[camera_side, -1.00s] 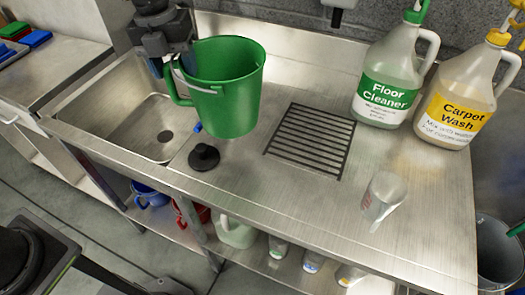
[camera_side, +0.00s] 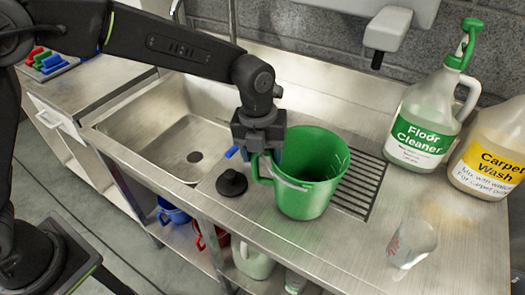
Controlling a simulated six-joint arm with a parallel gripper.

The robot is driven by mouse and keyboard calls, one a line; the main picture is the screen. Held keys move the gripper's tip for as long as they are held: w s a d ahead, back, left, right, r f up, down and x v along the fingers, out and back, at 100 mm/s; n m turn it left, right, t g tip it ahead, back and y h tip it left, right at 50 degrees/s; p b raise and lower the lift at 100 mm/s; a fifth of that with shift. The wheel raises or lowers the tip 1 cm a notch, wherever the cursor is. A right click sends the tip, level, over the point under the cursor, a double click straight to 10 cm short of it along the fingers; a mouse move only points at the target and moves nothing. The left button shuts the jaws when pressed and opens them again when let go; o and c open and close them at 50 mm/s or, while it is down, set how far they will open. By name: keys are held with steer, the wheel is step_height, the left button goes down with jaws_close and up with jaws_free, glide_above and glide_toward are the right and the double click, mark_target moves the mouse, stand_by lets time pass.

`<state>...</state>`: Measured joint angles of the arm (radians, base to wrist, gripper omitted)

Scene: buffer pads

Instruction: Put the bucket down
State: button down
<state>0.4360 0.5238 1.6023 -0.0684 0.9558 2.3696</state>
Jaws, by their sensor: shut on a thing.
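The green bucket (camera_side: 312,182) is upright over the steel counter (camera_side: 330,255), in front of and partly over the left part of the drain grate (camera_side: 365,182). Its base looks close to the counter, but I cannot tell whether it touches. My gripper (camera_side: 266,158) points down at the bucket's left side and is shut on the bucket's handle. The fingertips are partly hidden against the handle and rim. The bucket's inside looks empty.
A black stopper (camera_side: 231,183) sits just left of the bucket. The sink (camera_side: 175,130) lies to the left. A clear measuring cup (camera_side: 411,243), Floor Cleaner jug (camera_side: 425,125) and Carpet Wash jug (camera_side: 492,155) stand to the right. Front counter is clear.

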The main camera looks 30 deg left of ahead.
steer(key=shift+f, duration=0.15)
steer(key=shift+f, duration=0.4)
steer(key=shift+c, duration=1.7)
jaws_free()
step_height(320, 180, up, 13)
steer(key=a, duration=0.1)
steer(key=shift+s, duration=0.2)
